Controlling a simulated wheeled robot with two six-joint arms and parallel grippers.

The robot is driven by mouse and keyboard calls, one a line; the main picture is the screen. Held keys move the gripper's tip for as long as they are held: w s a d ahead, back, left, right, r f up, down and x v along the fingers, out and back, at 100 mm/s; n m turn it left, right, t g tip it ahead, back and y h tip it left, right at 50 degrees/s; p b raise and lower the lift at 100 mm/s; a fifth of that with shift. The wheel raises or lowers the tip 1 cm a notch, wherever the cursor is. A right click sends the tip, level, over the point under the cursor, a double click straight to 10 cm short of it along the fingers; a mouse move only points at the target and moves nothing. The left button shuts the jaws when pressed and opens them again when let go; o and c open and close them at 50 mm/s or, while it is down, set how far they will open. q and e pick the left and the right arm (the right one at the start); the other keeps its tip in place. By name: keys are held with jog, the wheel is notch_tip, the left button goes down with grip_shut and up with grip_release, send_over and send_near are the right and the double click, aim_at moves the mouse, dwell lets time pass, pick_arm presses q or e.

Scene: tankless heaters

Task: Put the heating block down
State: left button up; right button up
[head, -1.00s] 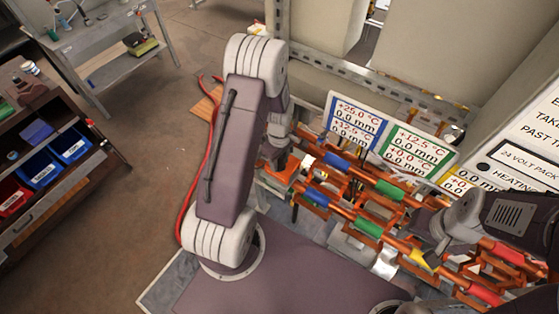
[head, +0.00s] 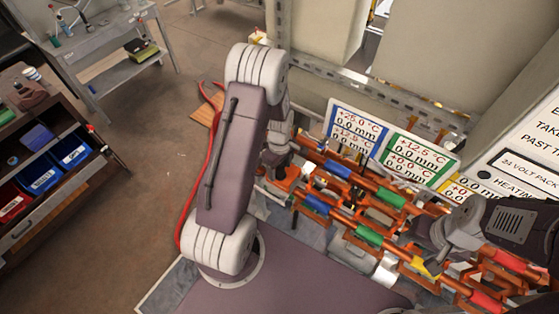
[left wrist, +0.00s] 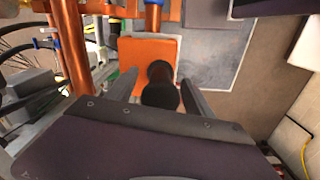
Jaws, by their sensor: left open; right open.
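The heating block (left wrist: 137,52) is an orange block with a black round-ended handle (left wrist: 160,90), seen in the left wrist view. My left gripper (left wrist: 160,84) is open, with one finger on each side of the handle. The block lies beyond the fingers, beside a copper pipe; whether it touches the pipe I cannot tell. In the head view my left gripper (head: 274,168) is at the left end of the copper-pipe rack and largely covers the block. My right gripper (head: 434,262) is over the right part of the rack, by a yellow band; its fingers are hard to make out.
Copper pipes (head: 345,215) with blue, green, yellow and red bands run across the rack. Temperature signs (head: 352,130) stand behind it. A red hose (head: 208,150) hangs left of my left arm. A shelf with bins (head: 42,172) stands at far left, with open floor between.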

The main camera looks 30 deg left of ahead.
pick_arm(q)
notch_tip(320, 180, up, 11)
jog(key=shift+r+b, duration=0.1)
jog(key=shift+b, duration=1.05)
jog(key=s+d+m+t, duration=0.1)
jog(key=s+d+m, duration=0.7)
jog(key=s+m, duration=0.5)
notch_tip(320, 180, down, 12)
jog(key=w+m+b, duration=0.2)
jog(key=b, duration=0.9)
jog(key=shift+w+r+b, duration=0.15)
jog(key=shift+r+b, duration=0.05)
jog(key=shift+b, duration=0.2)
